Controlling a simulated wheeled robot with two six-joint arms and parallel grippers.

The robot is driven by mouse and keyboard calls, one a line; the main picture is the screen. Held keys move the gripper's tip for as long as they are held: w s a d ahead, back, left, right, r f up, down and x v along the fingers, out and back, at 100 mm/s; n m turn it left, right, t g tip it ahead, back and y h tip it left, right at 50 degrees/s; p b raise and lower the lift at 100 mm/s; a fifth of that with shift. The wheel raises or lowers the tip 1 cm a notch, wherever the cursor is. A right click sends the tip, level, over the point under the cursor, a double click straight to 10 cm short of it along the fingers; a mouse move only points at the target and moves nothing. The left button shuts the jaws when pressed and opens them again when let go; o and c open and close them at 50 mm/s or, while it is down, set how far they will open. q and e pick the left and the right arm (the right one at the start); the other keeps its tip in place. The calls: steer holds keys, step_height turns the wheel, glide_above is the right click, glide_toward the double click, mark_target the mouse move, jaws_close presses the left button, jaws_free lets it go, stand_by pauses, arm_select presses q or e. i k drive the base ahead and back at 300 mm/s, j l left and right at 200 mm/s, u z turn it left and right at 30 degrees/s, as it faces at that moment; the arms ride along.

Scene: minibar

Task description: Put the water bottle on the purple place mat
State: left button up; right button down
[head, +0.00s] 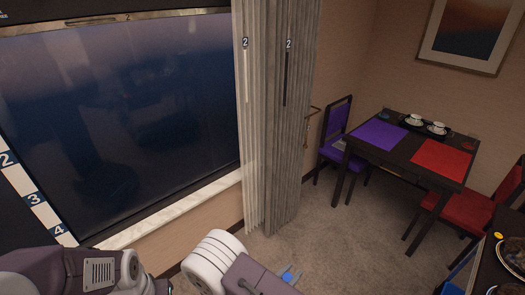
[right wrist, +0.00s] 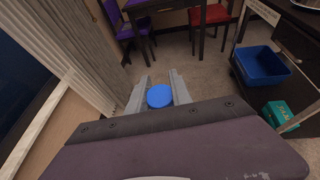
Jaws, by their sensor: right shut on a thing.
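The purple place mat (head: 378,135) lies flat on the left part of a dark table (head: 400,167) at the right of the head view. My right gripper (head: 290,275) is low in the head view, far in front of the table and away from the mat. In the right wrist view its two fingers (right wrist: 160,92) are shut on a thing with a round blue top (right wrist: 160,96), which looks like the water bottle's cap. The body of the bottle is hidden below the cap. My left gripper is out of view.
A red mat (head: 442,160) and a tray with white cups (head: 417,119) share the table. A purple chair (head: 338,145) and a red chair (head: 470,213) stand beside it. A blue bin (right wrist: 262,70) is at right. Open carpet lies between.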

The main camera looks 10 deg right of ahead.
mark_target(383, 130)
steer(key=i+l+z, duration=0.15)
steer(key=i+z, duration=0.25)
steer(key=i+l+z, duration=0.1)
steer(key=z, duration=0.3)
steer(key=i+z, duration=0.35)
steer(key=i+j+z, duration=0.2)
steer(key=i+z, duration=0.2)
steer(key=i+l+u, duration=0.1)
steer(key=i, duration=0.3)
steer(key=i+l+u, duration=0.15)
steer(key=i, duration=0.25)
steer(key=i+l+u, duration=0.1)
steer(key=i, duration=0.25)
steer(key=i+l+u, duration=0.35)
steer(key=i, duration=0.1)
